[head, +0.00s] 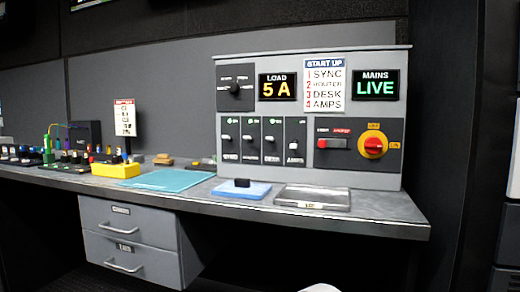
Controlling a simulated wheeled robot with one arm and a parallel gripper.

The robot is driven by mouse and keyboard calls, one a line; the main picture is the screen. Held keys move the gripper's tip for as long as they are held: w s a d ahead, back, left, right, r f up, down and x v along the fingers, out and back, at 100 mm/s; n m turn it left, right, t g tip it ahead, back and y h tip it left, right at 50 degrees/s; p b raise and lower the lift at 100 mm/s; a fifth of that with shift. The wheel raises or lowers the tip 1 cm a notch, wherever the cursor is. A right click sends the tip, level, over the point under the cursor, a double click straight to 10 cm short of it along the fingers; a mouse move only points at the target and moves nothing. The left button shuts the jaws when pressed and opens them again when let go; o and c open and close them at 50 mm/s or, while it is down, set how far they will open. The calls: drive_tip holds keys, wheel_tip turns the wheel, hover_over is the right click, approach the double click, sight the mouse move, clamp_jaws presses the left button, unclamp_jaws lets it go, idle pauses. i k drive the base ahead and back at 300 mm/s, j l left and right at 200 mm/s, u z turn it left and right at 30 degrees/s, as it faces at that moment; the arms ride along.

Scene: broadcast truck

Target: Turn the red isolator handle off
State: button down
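The red isolator handle (373,146) sits on a round yellow plate at the right end of the dark lower panel (347,166) of the grey console. Its grip looks roughly horizontal, towards a small yellow label (395,145) at its right. Another yellow label (374,126) is above it. Both labels are too small to read surely. The mains display (376,85) above reads LIVE in green. The load display (277,87) reads 5 A. My gripper is not in view, and nothing touches the handle.
A start-up list (324,84) hangs between the displays. A clear tray (312,197) and blue pad (241,189) lie on the desk (385,208) below. A dark wall stands right.

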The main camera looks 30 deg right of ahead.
sight(372, 145)
drive_tip(key=z, duration=1.45)
